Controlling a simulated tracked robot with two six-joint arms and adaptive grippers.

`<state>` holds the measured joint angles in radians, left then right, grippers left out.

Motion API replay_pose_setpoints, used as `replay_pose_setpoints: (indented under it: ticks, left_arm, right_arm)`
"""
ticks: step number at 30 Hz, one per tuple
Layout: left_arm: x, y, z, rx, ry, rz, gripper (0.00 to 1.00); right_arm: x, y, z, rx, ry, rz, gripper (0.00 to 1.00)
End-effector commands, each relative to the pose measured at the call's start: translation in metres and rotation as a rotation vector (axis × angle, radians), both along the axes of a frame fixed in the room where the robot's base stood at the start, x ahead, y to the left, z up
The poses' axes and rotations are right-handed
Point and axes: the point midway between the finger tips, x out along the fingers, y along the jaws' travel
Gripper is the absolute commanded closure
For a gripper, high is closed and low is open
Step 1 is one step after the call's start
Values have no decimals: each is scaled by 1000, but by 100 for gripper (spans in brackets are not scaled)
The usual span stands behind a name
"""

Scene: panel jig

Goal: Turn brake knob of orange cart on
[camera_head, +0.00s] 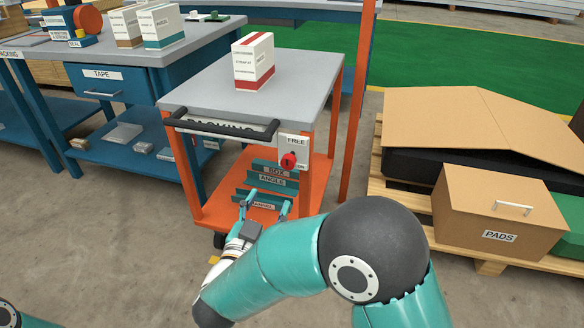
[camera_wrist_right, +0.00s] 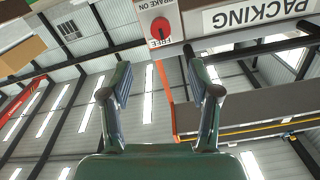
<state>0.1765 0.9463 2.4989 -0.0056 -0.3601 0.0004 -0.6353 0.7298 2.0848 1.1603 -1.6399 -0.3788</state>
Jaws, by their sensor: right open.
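The orange cart (camera_head: 325,170) with a grey top stands in the middle of the head view. Its red brake knob (camera_head: 288,160) sits on a pale plate marked FREE, at the front right corner below the top. The knob also shows in the wrist view (camera_wrist_right: 160,28), upside down at the top, above and beyond the fingertips. I cannot tell clearly which mark it points to. My right gripper (camera_head: 263,204) is open and empty, below the knob in the head view and apart from it. Its two spread fingers show in the wrist view (camera_wrist_right: 158,72). My left gripper is out of view.
A black handle (camera_head: 220,130) spans the cart's front edge beside the knob plate. A red and white box (camera_head: 253,62) stands on top. A blue bench (camera_head: 110,85) is at left, a pallet with a PADS box (camera_head: 495,212) at right.

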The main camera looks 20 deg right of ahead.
Motion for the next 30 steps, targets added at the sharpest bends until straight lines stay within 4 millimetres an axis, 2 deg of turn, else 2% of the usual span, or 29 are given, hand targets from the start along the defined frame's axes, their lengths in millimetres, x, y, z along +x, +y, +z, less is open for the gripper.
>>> replay_pose_setpoints:
  ticks: [18, 24, 30]
  left_arm:
    - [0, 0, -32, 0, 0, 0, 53]
    - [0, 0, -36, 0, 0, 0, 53]
    - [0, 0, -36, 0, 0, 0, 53]
  right_arm:
    - [103, -71, -3, 1, 0, -3, 39]
    - [121, -82, -2, 1, 1, 0, 39]
    - [126, -86, -1, -1, 3, 1, 39]
